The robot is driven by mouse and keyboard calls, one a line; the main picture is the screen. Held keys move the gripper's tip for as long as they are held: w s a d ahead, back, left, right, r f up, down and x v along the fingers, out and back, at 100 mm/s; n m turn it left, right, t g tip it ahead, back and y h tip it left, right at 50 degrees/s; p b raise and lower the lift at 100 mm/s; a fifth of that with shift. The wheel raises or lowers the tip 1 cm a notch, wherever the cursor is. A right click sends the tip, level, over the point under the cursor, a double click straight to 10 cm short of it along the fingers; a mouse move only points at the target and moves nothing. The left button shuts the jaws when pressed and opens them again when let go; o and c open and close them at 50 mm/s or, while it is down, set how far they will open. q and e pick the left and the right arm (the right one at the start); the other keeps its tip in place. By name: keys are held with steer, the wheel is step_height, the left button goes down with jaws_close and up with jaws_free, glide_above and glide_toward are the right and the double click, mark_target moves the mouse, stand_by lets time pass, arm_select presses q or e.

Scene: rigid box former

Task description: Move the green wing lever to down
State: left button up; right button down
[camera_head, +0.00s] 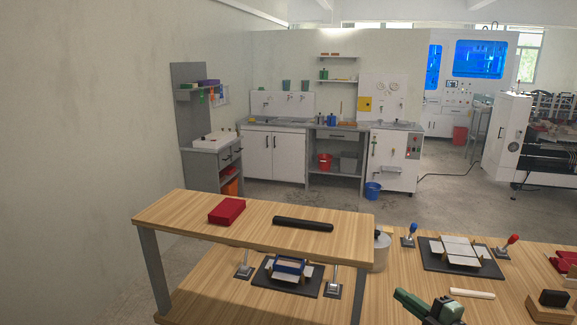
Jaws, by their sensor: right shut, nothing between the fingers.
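No green lever knob shows clearly. Two levers stand under the raised wooden shelf, a left one (244,268) and a right one (333,287). The shelf hides their tops, so I cannot tell their knob colours. Between them a black plate (262,283) carries a blue frame (290,265) with pale flaps. A blue-knobbed lever (410,233) and a red-knobbed lever (508,243) stand beside another black plate (430,258) with a pale unfolded blank (461,248). My right gripper (405,298), green and dark, is shut and empty over the table front, apart from the levers. My left gripper is out of view.
The raised shelf (170,207) holds a red box (227,211) and a black cylinder (303,224). A grey cylindrical container (380,252) stands by its right end. A white rod (472,294) lies right of my gripper. A wooden block (550,309) and red parts (564,263) sit at right.

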steer(key=s+d+f+m+h, duration=0.2)
steer(key=s+f+m+h, duration=0.3)
steer(key=s+m+h, duration=0.95)
steer(key=s+a+f+m+g+y, duration=0.25)
steer(key=s+a+f+g, duration=0.3)
steer(key=s, duration=0.55)
steer(key=s+a+f+m+g+y, duration=0.1)
steer(key=s+a+f+g+y, duration=0.4)
steer(key=s, duration=0.6)
step_height(320, 180, down, 29)
steer(key=s+g+b, duration=0.2)
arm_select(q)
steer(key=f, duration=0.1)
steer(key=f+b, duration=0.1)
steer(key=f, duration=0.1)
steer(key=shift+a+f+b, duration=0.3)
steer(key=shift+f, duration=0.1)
arm_select(e)
steer(key=s+d+f, duration=0.2)
steer(key=s+f, duration=0.6)
steer(key=s+d+f+g+h, duration=0.1)
steer(key=s+f, duration=0.7)
steer(key=shift+s+d+f, duration=0.2)
steer(key=shift+d+f, duration=0.15)
steer(key=shift+f, duration=0.05)
